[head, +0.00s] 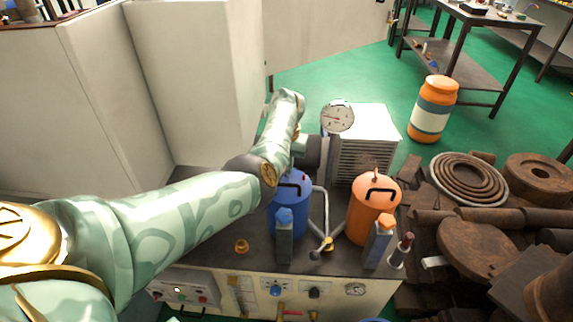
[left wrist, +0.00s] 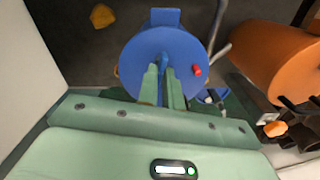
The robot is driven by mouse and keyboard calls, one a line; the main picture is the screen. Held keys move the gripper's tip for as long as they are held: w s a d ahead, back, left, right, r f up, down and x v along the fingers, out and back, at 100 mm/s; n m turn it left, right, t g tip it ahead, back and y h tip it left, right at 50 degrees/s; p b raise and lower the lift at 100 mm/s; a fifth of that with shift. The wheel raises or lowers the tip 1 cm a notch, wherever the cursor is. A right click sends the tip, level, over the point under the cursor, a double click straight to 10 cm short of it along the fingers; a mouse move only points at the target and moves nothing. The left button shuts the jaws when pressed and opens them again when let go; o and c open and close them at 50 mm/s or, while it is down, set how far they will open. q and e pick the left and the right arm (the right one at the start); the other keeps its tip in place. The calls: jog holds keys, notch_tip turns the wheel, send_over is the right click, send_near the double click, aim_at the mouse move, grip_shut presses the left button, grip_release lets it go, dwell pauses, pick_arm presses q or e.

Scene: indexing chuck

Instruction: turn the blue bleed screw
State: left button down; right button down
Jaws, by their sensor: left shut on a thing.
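The blue canister (head: 287,220) stands on the dark bench top, and its round blue lid (left wrist: 140,58) fills the middle of the left wrist view. A small blue screw (left wrist: 164,62) stands up from the lid. My left gripper (left wrist: 164,72) is shut on this screw, with its two green fingers pointing at the lid. A small red piece (left wrist: 197,71) sits on the lid just right of the fingers. In the head view my left arm reaches in from the left to the canister and hides the fingertips and the screw. My right gripper is in neither view.
An orange canister (head: 362,222) stands to the right of the blue one. A pipe with a yellow valve (head: 327,243) runs between them. A gauge (head: 337,116) and a finned grey box (head: 375,150) stand behind. Rusty scrap (head: 480,250) is piled at right.

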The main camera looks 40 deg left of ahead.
pick_arm(q)
jog(key=c, duration=1.6)
grip_release()
jog(key=shift+o, duration=0.2)
